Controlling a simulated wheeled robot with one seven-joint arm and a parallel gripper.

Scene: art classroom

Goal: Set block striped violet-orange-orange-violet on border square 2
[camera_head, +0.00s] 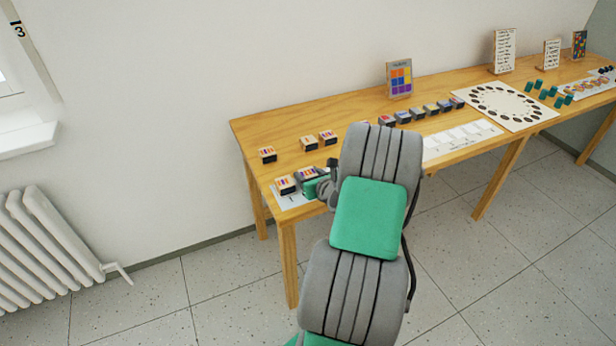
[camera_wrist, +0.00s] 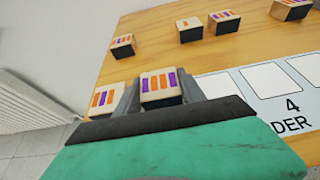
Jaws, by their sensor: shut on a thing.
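My gripper (camera_wrist: 158,92) is shut on a cream block (camera_wrist: 159,83) whose top has violet and orange stripes, violet at the outer edges. In the head view the held block (camera_head: 307,172) is over the left part of the white border card (camera_wrist: 220,83), right of another striped block (camera_head: 285,184). That neighbouring block also shows in the wrist view (camera_wrist: 106,97), left of my fingers. The fingers cover the square under the held block. I cannot tell whether the block touches the card. The squares right of it, one near the printed 4, are empty.
Loose striped blocks (camera_head: 267,155) (camera_head: 308,143) (camera_head: 327,137) stand behind the card on the wooden table (camera_head: 280,125). A row of darker blocks (camera_head: 403,117) stands further right. A colour-grid sign (camera_head: 399,78) stands at the back. A white board with dark discs (camera_head: 505,106) lies to the right.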

